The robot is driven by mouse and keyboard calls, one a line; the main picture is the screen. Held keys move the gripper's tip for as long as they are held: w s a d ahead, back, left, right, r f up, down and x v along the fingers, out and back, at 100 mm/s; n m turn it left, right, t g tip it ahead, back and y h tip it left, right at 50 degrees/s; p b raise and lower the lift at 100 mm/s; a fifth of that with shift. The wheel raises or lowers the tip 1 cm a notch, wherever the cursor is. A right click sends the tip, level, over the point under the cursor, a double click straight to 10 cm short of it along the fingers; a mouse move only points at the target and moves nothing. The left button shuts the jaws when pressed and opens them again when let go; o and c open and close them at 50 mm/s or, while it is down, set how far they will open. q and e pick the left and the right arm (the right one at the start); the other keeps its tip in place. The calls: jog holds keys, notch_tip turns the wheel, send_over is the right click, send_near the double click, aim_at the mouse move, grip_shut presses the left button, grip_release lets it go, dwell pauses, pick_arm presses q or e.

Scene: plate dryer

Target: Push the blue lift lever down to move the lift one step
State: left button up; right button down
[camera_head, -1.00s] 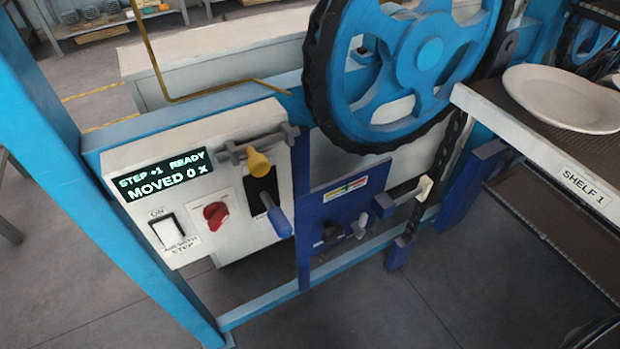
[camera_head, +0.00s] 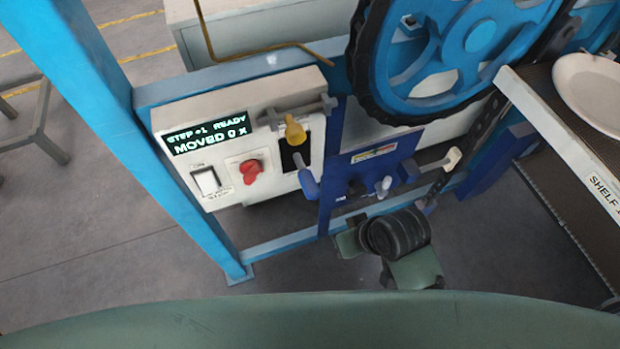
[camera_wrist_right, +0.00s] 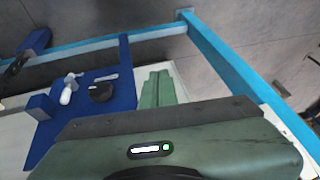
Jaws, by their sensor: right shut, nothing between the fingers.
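The blue lift lever (camera_head: 308,184) sticks out of a dark slot in the white control box (camera_head: 232,188), below a yellow knob (camera_head: 295,132). The box display (camera_head: 206,134) reads "STEP +1 READY" and "MOVED 0 x". My right arm is below and right of the lever in the head view, apart from it. In the right wrist view my right gripper (camera_wrist_right: 157,88) is shut and empty, its green fingers together beside the blue panel (camera_wrist_right: 75,133). I cannot make out the lever in that view. My left gripper is not in view.
A big blue wheel (camera_head: 480,38) is above right. Shelf 1 (camera_head: 598,196) with a white plate (camera_head: 592,90) stands at the right. Blue frame posts surround the box.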

jog(key=s+a+r+n+g, duration=0.1)
jog(key=a+r+n+g, duration=0.1)
jog(key=a+r+n, duration=0.65)
jog(key=s+a+r+n+g, duration=0.1)
jog(key=a+r+n+g, duration=0.1)
jog(key=a+r+n, duration=0.9)
jog(key=w+d+m+t+h, duration=0.1)
jog(key=w+d+m+h, duration=0.2)
jog(key=w+d+h, duration=0.4)
jog(key=shift+w+d+r+t+h+p, duration=0.35)
jog(key=shift+w+h, duration=0.35)
jog(key=shift+w, duration=0.3)
jog(key=shift+f, duration=0.1)
